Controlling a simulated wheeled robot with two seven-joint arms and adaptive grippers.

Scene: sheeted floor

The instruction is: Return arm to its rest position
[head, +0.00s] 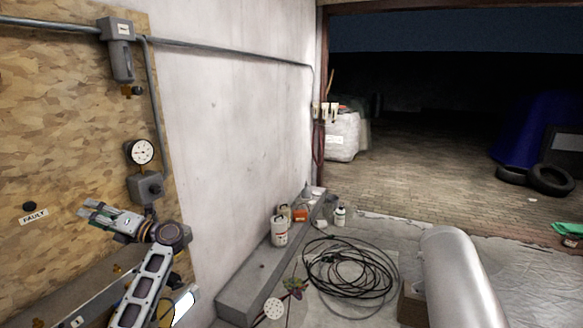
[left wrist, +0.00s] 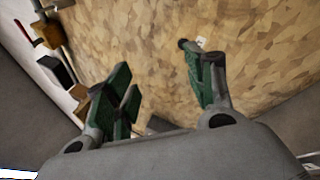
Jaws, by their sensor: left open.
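My left gripper (head: 92,214) is in front of the chipboard panel (head: 60,120) at the left of the head view, raised and pointing left toward the panel. In the left wrist view its green-padded fingers (left wrist: 165,92) are spread apart with nothing between them. The chipboard (left wrist: 270,40) fills the space beyond them. My left arm (head: 150,285) comes up from the lower left of the head view. My right gripper does not show.
A gauge (head: 141,152) and a grey valve box (head: 146,188) are fixed close to the left gripper. A "FAULTY" label (head: 34,216) is on the panel. A grey ledge (head: 245,295), a white container (head: 279,232) and a coiled black cable (head: 350,272) are on the floor side.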

